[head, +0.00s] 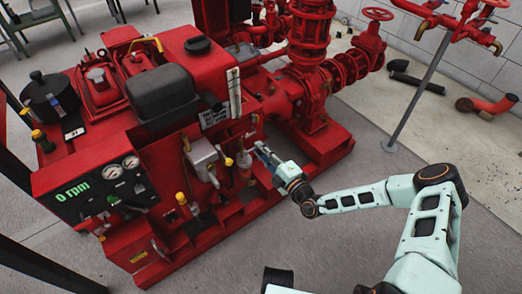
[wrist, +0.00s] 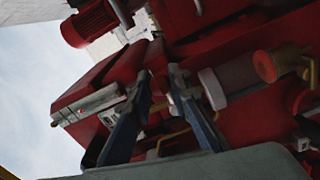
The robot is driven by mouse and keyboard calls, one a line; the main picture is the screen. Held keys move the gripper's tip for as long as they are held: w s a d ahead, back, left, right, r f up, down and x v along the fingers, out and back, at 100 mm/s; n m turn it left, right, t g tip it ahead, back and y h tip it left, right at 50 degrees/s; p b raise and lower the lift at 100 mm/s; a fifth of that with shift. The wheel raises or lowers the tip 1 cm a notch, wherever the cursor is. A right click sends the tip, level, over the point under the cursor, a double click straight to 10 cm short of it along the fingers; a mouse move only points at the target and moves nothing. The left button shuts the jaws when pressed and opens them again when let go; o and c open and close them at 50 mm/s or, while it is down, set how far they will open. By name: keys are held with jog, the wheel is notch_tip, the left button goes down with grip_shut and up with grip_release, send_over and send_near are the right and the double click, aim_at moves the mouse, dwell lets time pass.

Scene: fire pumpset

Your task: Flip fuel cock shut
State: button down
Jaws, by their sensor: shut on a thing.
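My gripper (head: 262,152) reaches in from the right to the near side of the red pump engine (head: 215,85). In the wrist view its two dark blue fingers (wrist: 159,82) stand a little apart, with a small part between their tips. I take that part to be the fuel cock's lever; its shape and angle are too dark and small to tell. The fingers are shut on it. A cylinder with a pale collar (wrist: 225,82) sits just right of the fingers. In the head view, a pale bowl (head: 243,165) hangs just left of the fingertips.
Yellow-tipped levers (head: 181,199) and a gauge panel (head: 105,187) are on the engine's left part. A grey box (head: 203,157) sits left of the gripper. Red pipes and valves (head: 311,55) stand behind.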

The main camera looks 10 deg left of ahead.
jog(key=shift+s+f, duration=0.1)
jog(key=shift+f, duration=0.05)
jog(key=c, duration=1.8)
grip_release()
jog(key=v, duration=1.2)
